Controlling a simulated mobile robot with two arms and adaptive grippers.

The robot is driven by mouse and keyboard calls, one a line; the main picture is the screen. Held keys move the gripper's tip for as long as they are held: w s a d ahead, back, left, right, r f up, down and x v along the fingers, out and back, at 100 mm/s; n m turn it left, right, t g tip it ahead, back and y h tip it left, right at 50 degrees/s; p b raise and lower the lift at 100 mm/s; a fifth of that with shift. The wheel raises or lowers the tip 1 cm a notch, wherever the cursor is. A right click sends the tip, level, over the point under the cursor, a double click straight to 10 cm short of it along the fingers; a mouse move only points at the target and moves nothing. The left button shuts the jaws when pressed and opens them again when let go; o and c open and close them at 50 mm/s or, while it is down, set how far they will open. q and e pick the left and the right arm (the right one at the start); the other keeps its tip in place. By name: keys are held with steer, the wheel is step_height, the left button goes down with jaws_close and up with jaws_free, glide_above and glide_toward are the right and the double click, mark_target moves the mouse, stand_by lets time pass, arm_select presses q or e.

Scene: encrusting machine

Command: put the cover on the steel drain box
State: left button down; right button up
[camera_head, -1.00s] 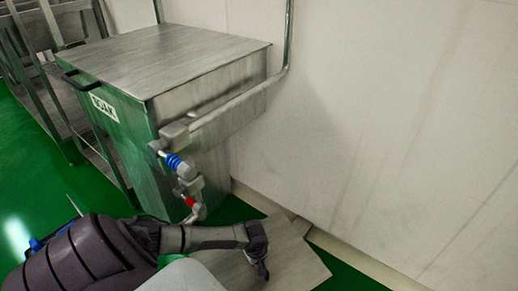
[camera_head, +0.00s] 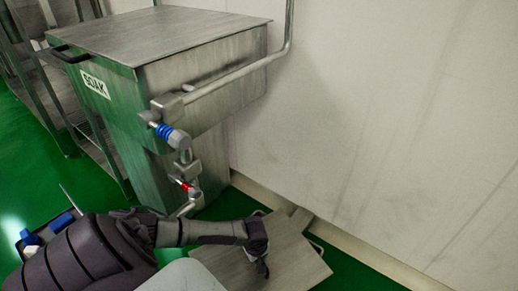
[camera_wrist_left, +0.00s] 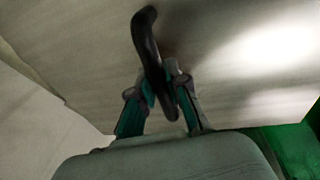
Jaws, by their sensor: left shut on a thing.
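The cover is a flat grey steel plate (camera_head: 296,262) low at the bottom of the head view, close to the wall's foot. It fills much of the left wrist view (camera_wrist_left: 235,65), with a black curved handle (camera_wrist_left: 146,38) on it. My left gripper (camera_head: 262,266) is over the plate, and in the left wrist view its fingers (camera_wrist_left: 160,98) are shut around the handle. I cannot make out the drain box for certain; a grey metal piece (camera_head: 301,215) shows behind the plate. I cannot tell whether the plate touches anything beneath. My right gripper is not in view.
A large steel tank labelled SOAK (camera_head: 98,84) stands just beyond my left arm, with a valve with blue and red parts (camera_head: 172,135) and a pipe. A white wall (camera_head: 400,120) closes the right side. Green floor (camera_head: 30,170) is open at left.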

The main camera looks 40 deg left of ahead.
mark_target(256, 269)
arm_select(q)
steer(key=shift+w, duration=0.1)
stand_by(0.4)
steer(key=c, duration=1.1)
jaws_free()
steer(key=shift+s+f, duration=0.15)
steer(key=shift+s, duration=0.05)
steer(key=r, duration=0.4)
steer(key=s+r, duration=0.1)
steer(key=r, duration=0.7)
steer(key=shift+s+d, duration=0.3)
steer(key=shift+s, duration=0.05)
